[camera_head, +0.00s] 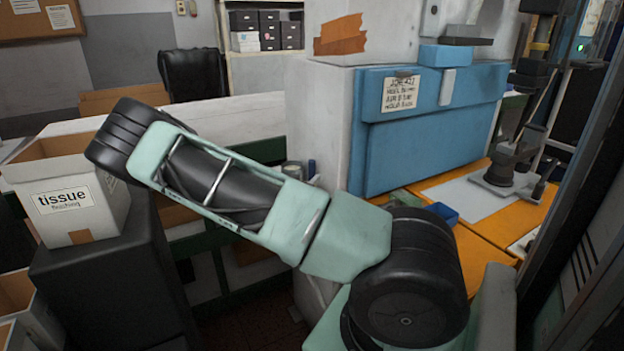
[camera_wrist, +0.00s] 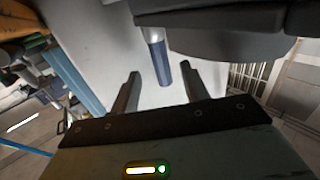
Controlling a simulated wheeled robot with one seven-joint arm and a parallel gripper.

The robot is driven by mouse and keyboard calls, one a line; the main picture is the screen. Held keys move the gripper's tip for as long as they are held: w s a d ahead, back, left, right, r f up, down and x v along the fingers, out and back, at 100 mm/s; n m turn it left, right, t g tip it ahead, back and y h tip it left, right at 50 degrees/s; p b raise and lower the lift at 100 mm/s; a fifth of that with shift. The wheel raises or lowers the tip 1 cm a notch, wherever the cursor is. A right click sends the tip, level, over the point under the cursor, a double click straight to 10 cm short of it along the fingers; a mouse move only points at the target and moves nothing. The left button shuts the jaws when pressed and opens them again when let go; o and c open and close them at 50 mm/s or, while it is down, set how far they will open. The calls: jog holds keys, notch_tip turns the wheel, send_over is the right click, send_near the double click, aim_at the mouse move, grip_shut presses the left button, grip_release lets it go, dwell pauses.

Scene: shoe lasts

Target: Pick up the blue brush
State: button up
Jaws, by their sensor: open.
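In the wrist view, my gripper (camera_wrist: 160,73) is open, with its two dark fingers spread apart. A slim cylinder with a dark blue end and a pale grey upper part, which looks like the blue brush (camera_wrist: 161,62), shows between and just beyond the fingertips. I see no contact with either finger. In the head view, a small upright blue piece (camera_head: 311,168) shows just above my arm beside a grey jar (camera_head: 293,170); I cannot tell if it is the same brush. My gripper is not visible in the head view.
A blue cabinet (camera_head: 425,130) stands behind an orange-topped bench (camera_head: 480,255) holding a blue tray (camera_head: 442,213) and a dark stand (camera_head: 510,165). A tissue box (camera_head: 70,200) is at the left. In the wrist view, a large dark object (camera_wrist: 215,35) lies close beyond the fingers.

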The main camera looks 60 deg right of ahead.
aim_at(310, 172)
jog(key=d, duration=0.3)
jog(key=shift+w+d+p, duration=0.1)
jog(key=shift+w+p, duration=0.15)
jog(key=shift+p, duration=0.05)
jog(key=shift+c, duration=0.4)
grip_shut()
jog(key=shift+r, duration=0.15)
